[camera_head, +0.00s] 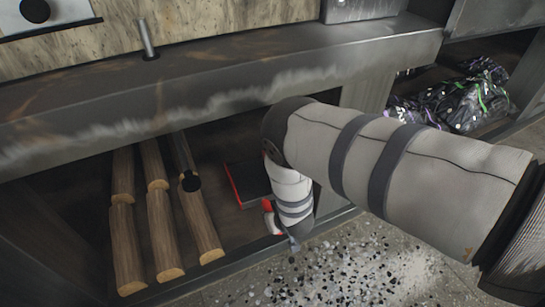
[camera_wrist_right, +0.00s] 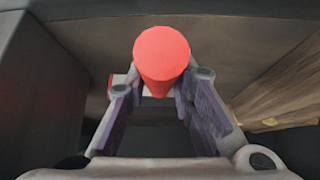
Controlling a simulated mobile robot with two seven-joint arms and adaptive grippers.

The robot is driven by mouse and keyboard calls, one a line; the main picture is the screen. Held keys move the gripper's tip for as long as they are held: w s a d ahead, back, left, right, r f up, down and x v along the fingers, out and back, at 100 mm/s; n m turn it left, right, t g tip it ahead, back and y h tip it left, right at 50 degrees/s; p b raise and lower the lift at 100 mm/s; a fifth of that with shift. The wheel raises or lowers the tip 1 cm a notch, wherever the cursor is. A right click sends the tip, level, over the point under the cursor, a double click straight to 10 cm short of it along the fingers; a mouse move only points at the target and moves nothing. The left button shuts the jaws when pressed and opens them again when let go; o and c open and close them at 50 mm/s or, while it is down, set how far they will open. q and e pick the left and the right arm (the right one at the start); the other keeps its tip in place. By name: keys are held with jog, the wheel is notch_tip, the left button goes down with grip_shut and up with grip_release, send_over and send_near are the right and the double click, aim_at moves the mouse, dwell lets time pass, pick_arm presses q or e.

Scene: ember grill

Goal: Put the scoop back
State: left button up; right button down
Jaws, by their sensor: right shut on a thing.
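The red round end of a handle (camera_wrist_right: 161,58), which I take to be the scoop's, sits between the fingers of my right gripper (camera_wrist_right: 162,84) in the right wrist view. The fingers are shut on it. The scoop's far part is hidden in that view. In the head view my right arm reaches down into the open lower compartment, and its gripper is mostly hidden by the wrist. Small red bits show beside the wrist. My left gripper is not in view.
A flat black thing with a red edge (camera_head: 252,182) lies behind. Dark bags (camera_head: 455,103) fill the right compartment.

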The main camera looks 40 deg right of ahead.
jog(key=shift+f, duration=0.4)
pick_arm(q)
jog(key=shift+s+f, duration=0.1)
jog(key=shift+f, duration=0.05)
pick_arm(e)
jog(key=c, duration=1.3)
grip_release()
jog(key=shift+o, duration=0.3)
jog(key=o, duration=0.4)
jog(key=shift+c, duration=0.2)
jog(key=shift+s+r, duration=0.1)
jog(key=shift+r, duration=0.3)
jog(key=p+v, duration=0.7)
jog(key=v, duration=0.1)
jog(key=shift+r, duration=0.15)
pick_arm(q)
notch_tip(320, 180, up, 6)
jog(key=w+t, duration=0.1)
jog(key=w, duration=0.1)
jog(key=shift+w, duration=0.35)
pick_arm(e)
jog(key=shift+s+a, duration=0.1)
jog(key=shift+s, duration=0.05)
